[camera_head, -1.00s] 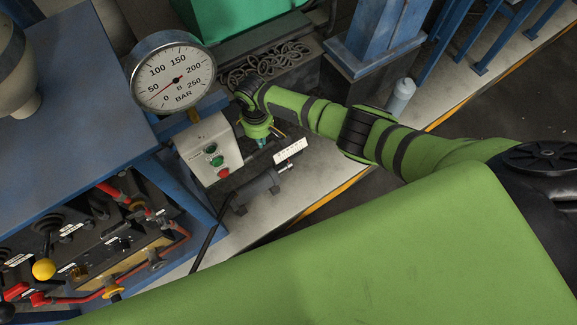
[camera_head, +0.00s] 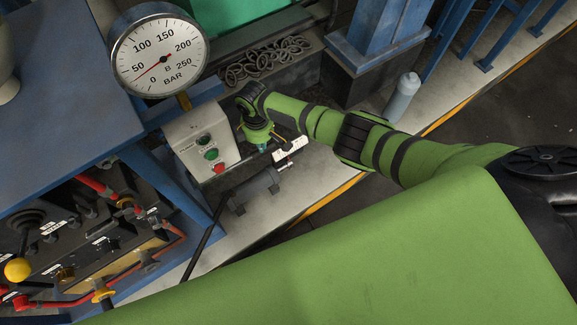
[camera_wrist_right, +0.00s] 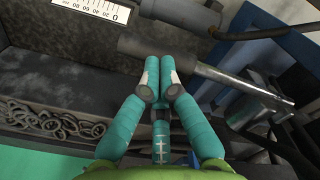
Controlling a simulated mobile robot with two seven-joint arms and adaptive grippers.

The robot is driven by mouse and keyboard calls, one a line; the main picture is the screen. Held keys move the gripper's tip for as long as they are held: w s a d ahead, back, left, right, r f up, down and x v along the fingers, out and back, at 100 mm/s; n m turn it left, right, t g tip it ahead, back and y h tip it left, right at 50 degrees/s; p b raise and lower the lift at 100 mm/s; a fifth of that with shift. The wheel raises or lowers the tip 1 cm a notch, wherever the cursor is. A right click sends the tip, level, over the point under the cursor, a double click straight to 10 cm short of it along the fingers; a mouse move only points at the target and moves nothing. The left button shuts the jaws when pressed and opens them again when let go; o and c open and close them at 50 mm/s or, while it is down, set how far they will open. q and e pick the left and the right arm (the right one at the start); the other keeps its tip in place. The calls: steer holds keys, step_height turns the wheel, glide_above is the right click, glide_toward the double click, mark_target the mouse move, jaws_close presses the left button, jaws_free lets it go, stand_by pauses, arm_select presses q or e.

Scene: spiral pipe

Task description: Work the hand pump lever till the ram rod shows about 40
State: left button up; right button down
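My right gripper (camera_head: 259,139) is beside the grey control box in the head view. In the right wrist view its teal fingers (camera_wrist_right: 159,72) sit close together at a bar with a dark grip (camera_wrist_right: 145,43) and a bright steel shaft (camera_wrist_right: 232,83), which looks like the pump lever. I cannot tell whether they grip it. The white ram scale (camera_head: 290,149) lies just right of the gripper, and upside down in the wrist view (camera_wrist_right: 85,12). The dark ram cylinder (camera_head: 254,190) lies below it. The rod's reading is not legible. My left gripper is out of view.
A round pressure gauge (camera_head: 159,57) stands at upper left, its needle between 0 and 50. Below it is the control box (camera_head: 202,142) with push buttons. A tray of spiral rings (camera_head: 265,62) lies behind my right arm. A grey bottle (camera_head: 402,96) stands right of it.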

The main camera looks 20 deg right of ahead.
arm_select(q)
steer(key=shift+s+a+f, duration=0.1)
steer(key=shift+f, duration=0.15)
arm_select(e)
steer(key=shift+f, duration=0.3)
steer(key=f+b, duration=0.2)
steer(key=f, duration=0.1)
steer(key=shift+s+a+b, duration=0.1)
steer(key=shift+a+b, duration=0.25)
steer(key=shift+r, duration=0.25)
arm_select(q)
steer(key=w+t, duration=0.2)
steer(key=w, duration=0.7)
arm_select(e)
step_height(320, 180, up, 2)
steer(key=p, duration=0.3)
steer(key=shift+r, duration=0.25)
step_height(320, 180, up, 3)
steer(key=p, duration=0.2)
steer(key=shift+d+f+p, duration=0.15)
steer(key=shift+p, duration=0.2)
step_height(320, 180, up, 4)
steer(key=p, duration=0.4)
steer(key=shift+d, duration=0.1)
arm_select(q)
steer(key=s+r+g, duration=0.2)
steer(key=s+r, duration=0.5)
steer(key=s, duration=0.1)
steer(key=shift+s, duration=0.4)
